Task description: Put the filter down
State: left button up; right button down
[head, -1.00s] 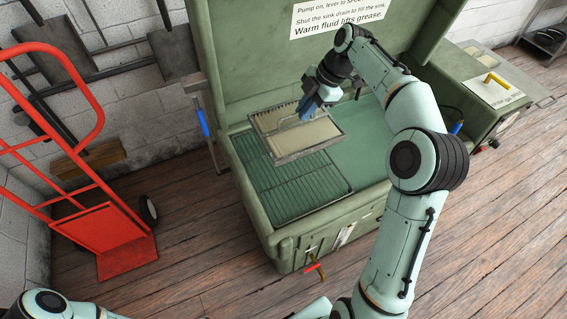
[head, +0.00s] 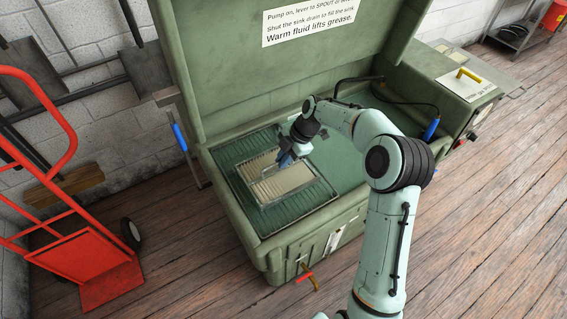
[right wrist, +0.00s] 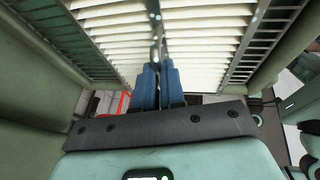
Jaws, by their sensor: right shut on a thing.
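The filter (head: 282,183), a flat pleated cream panel in a metal frame with a wire handle, is at the left part of the green wash sink, over the slatted rack (head: 242,152). I cannot tell whether it touches the rack. My right gripper (head: 286,159) is shut on the filter's handle. In the right wrist view, the blue fingers (right wrist: 158,78) meet at the handle, and the filter's pleats (right wrist: 190,50) fill the top. My left gripper is not in view.
The green sink's raised lid (head: 225,70) stands behind, with a printed sign (head: 310,22). The sink floor (head: 345,160) right of the rack is clear. A blue-handled brush or nozzle (head: 431,130) is at the right edge. A red hand truck (head: 95,270) stands left.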

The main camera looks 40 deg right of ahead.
jog(key=shift+f, duration=1.1)
jog(key=shift+f, duration=0.1)
jog(key=shift+f, duration=0.15)
jog(key=c, duration=1.2)
grip_release()
jog(key=v, duration=1.2)
jog(key=shift+r, duration=0.25)
